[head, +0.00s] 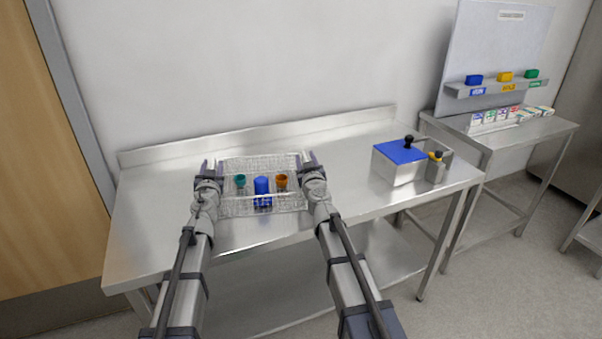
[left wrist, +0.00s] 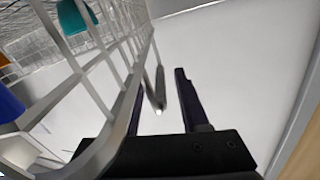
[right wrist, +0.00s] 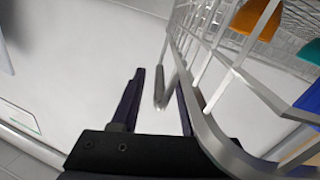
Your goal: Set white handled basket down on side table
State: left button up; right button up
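The white wire basket (head: 235,207) is over the near steel table (head: 150,235), at its left half; I cannot tell whether its base touches the top. It holds a teal cup (head: 240,181), a blue cup (head: 262,186) and an orange cup (head: 281,180). My left gripper (head: 208,167) is at the basket's left end; in the left wrist view its fingers (left wrist: 160,108) stand apart with a handle bar between them. My right gripper (head: 308,161) is at the right end; its fingers (right wrist: 160,108) also stand apart around a handle bar, with gaps visible.
A steel box with a blue lid (head: 401,152) stands at the table's right, beside a small grey container with a yellow top (head: 436,168). A second steel table (head: 540,128) at the right carries small boxes and a panel with coloured blocks. A wall is behind.

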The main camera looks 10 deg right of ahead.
pick_arm(q)
jog(key=s, duration=1.2)
pick_arm(e)
jog(key=shift+s, duration=0.15)
jog(key=s, duration=1.1)
jog(key=shift+s, duration=0.35)
